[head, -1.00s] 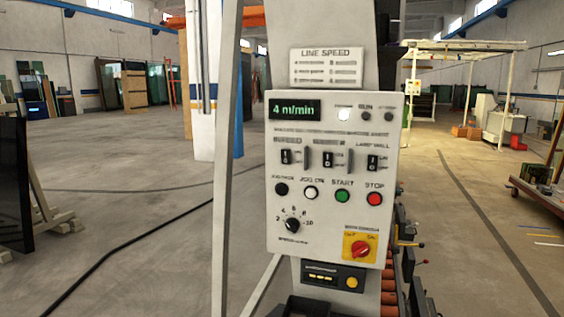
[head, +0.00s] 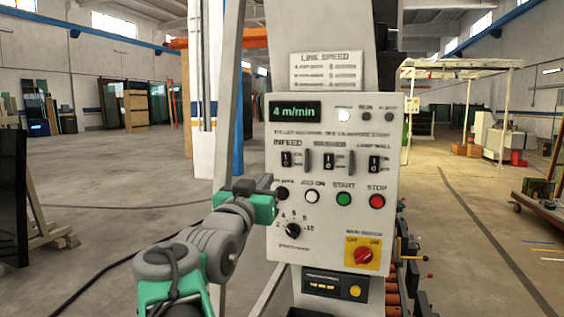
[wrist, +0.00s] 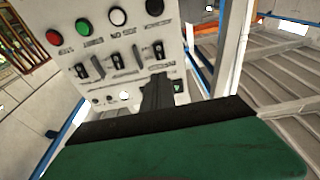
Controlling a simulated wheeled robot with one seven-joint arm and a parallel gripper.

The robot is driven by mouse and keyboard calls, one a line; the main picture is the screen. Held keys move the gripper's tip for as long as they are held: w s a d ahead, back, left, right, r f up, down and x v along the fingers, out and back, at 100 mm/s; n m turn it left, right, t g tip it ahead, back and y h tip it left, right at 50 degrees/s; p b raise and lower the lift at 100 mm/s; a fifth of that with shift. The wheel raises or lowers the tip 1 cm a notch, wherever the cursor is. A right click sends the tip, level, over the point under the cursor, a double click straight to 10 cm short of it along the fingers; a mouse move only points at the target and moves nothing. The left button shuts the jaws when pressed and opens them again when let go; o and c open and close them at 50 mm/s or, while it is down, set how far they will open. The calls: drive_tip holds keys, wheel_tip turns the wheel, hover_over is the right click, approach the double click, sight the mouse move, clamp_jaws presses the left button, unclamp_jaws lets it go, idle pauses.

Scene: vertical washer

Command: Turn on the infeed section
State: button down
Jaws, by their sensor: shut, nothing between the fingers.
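The white control panel (head: 330,265) fills the middle of the head view. Its infeed switch (head: 286,159), a small black switch under the INFEED label, is leftmost in a row of three. It also shows in the upside-down wrist view (wrist: 158,50). I cannot tell its position. My gripper (head: 268,183) is shut and empty at the panel's left edge, below the infeed switch and beside the black jog button (head: 282,193). In the wrist view its dark fingers (wrist: 157,88) point toward the infeed switch. I cannot tell whether they touch the panel.
The washer switch (head: 328,161) and another switch (head: 374,163) lie to the right. Below are white, green (head: 344,199) and red (head: 377,201) buttons, a speed knob (head: 293,230) and a red main switch (head: 363,255). The display (head: 294,110) reads 4 m/min. A slanted grey post (head: 231,100) stands left.

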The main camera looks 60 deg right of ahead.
sight(286, 155)
drive_tip(key=p+x, duration=0.4)
drive_tip(key=x, duration=0.8)
drive_tip(key=shift+d, duration=0.4)
drive_tip(key=shift+w+d, duration=0.15)
drive_tip(key=shift+d, duration=0.3)
drive_tip(key=shift+d+r, duration=0.1)
drive_tip(key=shift+r, duration=0.15)
drive_tip(key=shift+f+b, duration=0.1)
drive_tip(key=shift+b, duration=0.25)
drive_tip(key=shift+a+f+b, duration=0.1)
drive_tip(key=shift+a+b, duration=0.3)
drive_tip(key=shift+b, duration=0.05)
drive_tip(key=s+a+r+b, duration=0.2)
drive_tip(key=a+r+b, duration=0.1)
drive_tip(key=a, duration=1)
drive_tip(key=shift+b, duration=0.35)
drive_tip(key=shift+s, duration=0.1)
